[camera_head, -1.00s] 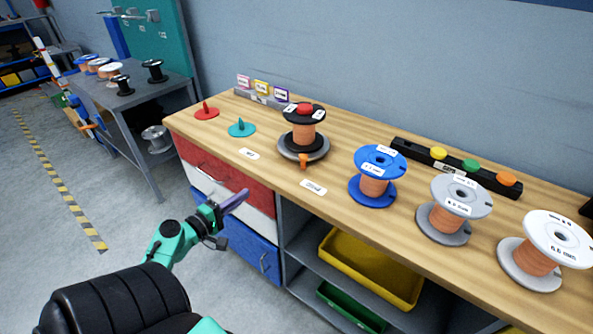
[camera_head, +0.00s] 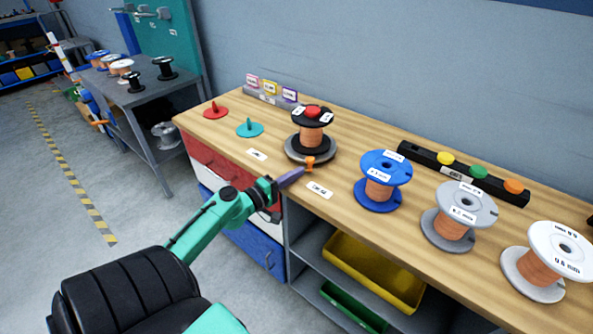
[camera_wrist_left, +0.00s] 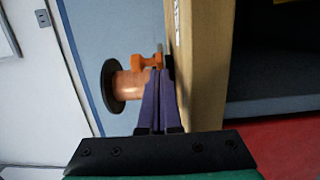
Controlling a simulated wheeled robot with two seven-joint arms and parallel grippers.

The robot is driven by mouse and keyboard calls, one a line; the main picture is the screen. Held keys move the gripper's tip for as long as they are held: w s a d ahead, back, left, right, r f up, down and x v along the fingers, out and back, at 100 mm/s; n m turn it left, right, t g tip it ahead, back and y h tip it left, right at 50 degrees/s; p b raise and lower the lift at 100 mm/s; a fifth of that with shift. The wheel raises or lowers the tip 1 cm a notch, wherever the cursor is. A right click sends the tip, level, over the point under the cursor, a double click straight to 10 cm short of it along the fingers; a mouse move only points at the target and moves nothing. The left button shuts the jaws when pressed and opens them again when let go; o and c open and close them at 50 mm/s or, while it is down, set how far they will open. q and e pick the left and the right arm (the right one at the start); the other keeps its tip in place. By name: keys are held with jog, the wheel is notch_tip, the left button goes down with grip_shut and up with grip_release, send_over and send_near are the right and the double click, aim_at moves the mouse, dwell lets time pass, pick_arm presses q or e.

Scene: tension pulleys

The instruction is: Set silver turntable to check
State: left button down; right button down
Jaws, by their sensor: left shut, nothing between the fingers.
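The silver turntable (camera_head: 291,153) is a round grey disc on the wooden bench. A black spool with copper wire (camera_head: 312,133) and a red knob on top stands on it. An orange handle (camera_head: 310,163) sticks out at the turntable's front edge. My left gripper (camera_head: 297,174), with purple fingers, is shut and empty just in front of the orange handle, by the bench edge. In the left wrist view the closed fingertips (camera_wrist_left: 160,76) are close to the orange handle (camera_wrist_left: 150,63); I cannot tell if they touch. White labels (camera_head: 319,189) lie on the bench near the turntable. My right gripper is not in view.
Blue (camera_head: 386,163), grey (camera_head: 459,196) and white (camera_head: 560,242) spools stand along the bench to the right. A black bar with coloured buttons (camera_head: 424,158) lies behind them. Red (camera_head: 216,112) and teal (camera_head: 250,129) discs are to the left. A yellow bin (camera_head: 370,270) sits on the shelf below.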

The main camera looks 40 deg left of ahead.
pick_arm(q)
jog(key=shift+w+d, duration=0.1)
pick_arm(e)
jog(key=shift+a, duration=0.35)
